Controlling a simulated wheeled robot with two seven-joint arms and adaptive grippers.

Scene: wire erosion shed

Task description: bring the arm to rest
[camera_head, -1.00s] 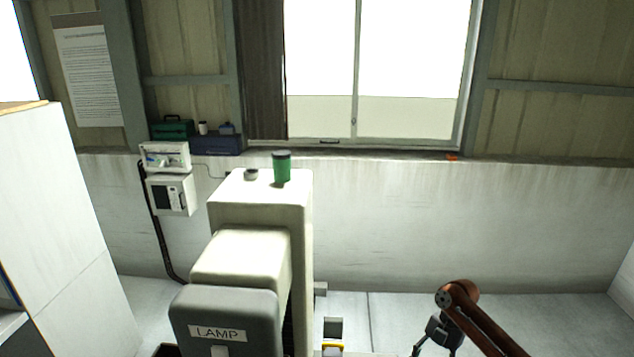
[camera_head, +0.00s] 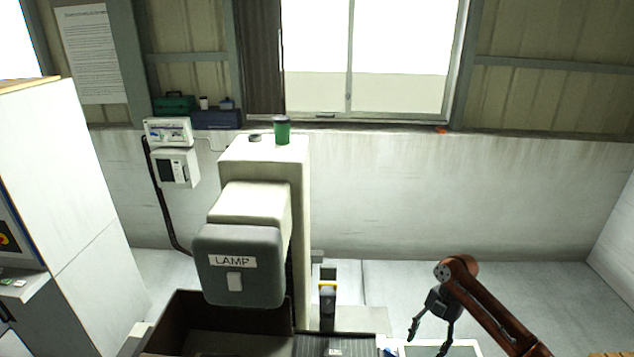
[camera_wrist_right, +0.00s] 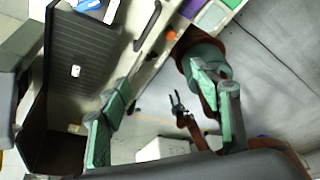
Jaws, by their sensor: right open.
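My right arm comes in from the lower right in the head view, and its gripper (camera_head: 428,344) points down with its two dark fingers apart. Nothing shows between them. In the right wrist view the green-padded fingers of this gripper (camera_wrist_right: 165,100) stand wide apart with nothing held. A small brown arm with a dark gripper (camera_wrist_right: 177,100), seemingly my left one, shows farther off between them; its small fingers look apart and empty. My left arm is not in the head view.
A machine head labelled LAMP (camera_head: 238,265) stands over a dark open tank (camera_head: 170,322) left of my right gripper. A green cup (camera_head: 282,130) stands on the machine column (camera_head: 300,190). A white cabinet (camera_head: 75,170) is at left. Floor beyond the gripper is clear.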

